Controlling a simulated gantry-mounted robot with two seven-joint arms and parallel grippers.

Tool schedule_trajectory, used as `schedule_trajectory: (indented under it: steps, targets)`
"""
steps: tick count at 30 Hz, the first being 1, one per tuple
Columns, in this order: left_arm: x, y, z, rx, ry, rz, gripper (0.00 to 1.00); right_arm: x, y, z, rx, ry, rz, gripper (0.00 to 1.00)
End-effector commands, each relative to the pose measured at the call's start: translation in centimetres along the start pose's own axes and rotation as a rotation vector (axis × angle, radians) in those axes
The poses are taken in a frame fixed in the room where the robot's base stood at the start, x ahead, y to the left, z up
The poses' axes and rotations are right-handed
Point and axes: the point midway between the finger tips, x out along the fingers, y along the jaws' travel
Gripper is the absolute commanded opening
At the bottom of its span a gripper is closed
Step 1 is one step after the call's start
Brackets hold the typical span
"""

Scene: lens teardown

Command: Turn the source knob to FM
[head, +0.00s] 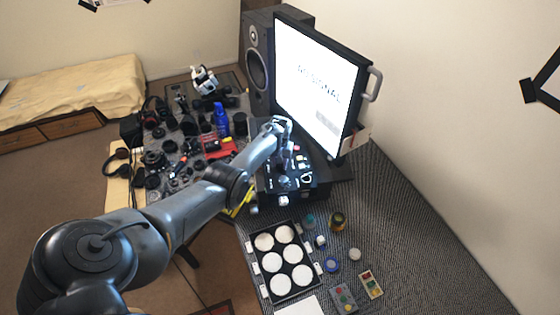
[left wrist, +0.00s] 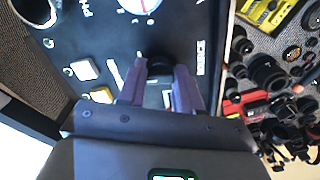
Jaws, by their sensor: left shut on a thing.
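The black control box (head: 300,188) stands on the desk below the monitor. Its black panel also fills the middle of the left wrist view (left wrist: 122,50). The source knob (left wrist: 160,66) is a small dark knob on this panel, beside a white label. My left gripper (left wrist: 160,82) is shut on the source knob, one finger on each side of it. In the head view the left gripper (head: 288,156) reaches down onto the box, and the knob is hidden there. The knob's pointer and the FM mark cannot be made out. My right gripper is in neither view.
A monitor (head: 318,85) reading "NO SIGNAL" and a speaker (head: 257,62) stand behind the box. A tray (head: 262,277) with white round pads lies in front. Crowded camera parts and a blue bottle (head: 221,120) are at left. The desk (head: 410,240) is bare at right.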

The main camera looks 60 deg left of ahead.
Motion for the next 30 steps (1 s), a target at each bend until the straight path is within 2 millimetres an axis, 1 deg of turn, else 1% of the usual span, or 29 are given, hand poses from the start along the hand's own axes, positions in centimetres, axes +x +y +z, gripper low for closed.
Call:
schedule_trajectory:
  steps: [7, 18, 24, 30]
  targets:
    - [0.02, 0.11, 0.02, -0.235, 0.0, 0.001, 0.04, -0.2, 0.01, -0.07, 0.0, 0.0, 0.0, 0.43]
    - [0.07, 0.06, -0.01, -0.567, 0.0, 0.002, 0.04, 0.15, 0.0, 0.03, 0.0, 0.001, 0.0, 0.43]
    - [0.11, 0.02, 0.02, -0.699, 0.0, 0.0, 0.04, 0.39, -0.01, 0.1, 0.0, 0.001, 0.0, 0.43]
    - [0.08, 0.02, 0.0, -0.78, 0.0, 0.0, 0.04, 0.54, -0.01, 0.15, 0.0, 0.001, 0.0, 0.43]
